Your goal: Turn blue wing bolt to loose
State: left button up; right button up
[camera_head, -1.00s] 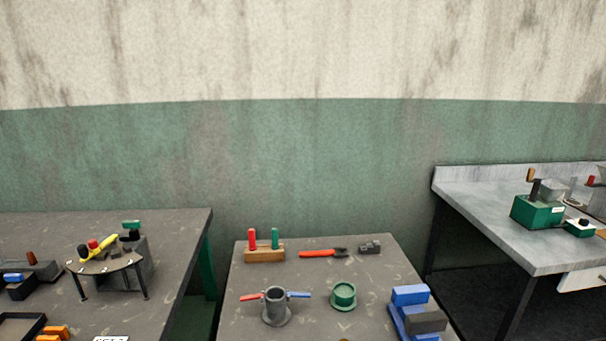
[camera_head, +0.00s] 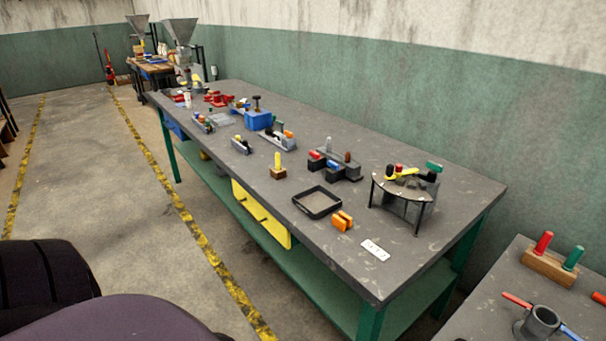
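A grey upright cylinder (camera_head: 541,320) stands on the near table at the bottom right, cut by the frame edge. A red bar (camera_head: 517,300) sticks out on its left and a blue bar (camera_head: 571,333) on its right. I cannot tell whether the blue bar is the blue wing bolt. A blue block-shaped device (camera_head: 258,119) with a dark knob on top stands farther back on the long table. No part is clearly a blue wing bolt at this distance. Neither of my grippers is in view.
The long grey table (camera_head: 330,245) holds a black tray (camera_head: 317,202), orange blocks (camera_head: 342,220), a round stand (camera_head: 403,190) and several small devices. A wooden block (camera_head: 549,267) with red and green handles is at right. Open floor (camera_head: 110,220) lies left.

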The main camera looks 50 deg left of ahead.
aim_at(335, 165)
jog(key=u, duration=1.2)
